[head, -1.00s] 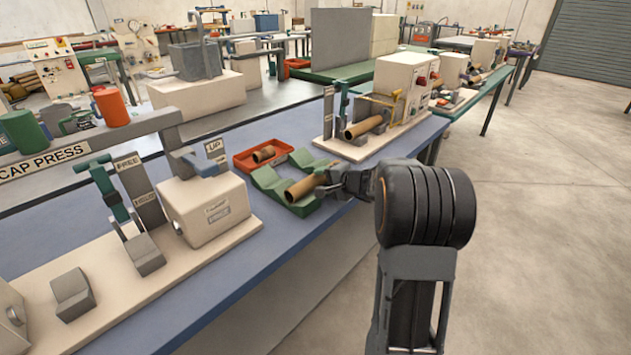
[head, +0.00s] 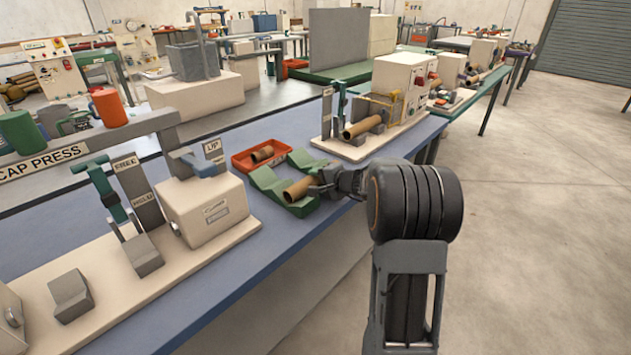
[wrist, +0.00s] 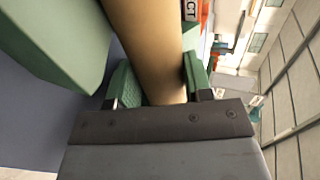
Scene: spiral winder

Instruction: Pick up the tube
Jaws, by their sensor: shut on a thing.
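The brown cardboard tube (head: 298,188) is at the green cradle (head: 268,185) on the blue bench. My gripper (head: 318,185) is shut on the tube's near right part. In the wrist view the tube (wrist: 150,45) runs between the two green-padded fingers of my gripper (wrist: 155,85), one on each side. The cradle's green block (wrist: 55,40) is at the left there. Whether the tube still touches the cradle I cannot tell.
A red tray (head: 243,166) with a short tube piece (head: 262,154) sits behind the cradle. A winder (head: 400,88) with another tube (head: 362,127) stands at the back right. The cap press (head: 205,210) stands to the left. Floor to the right is clear.

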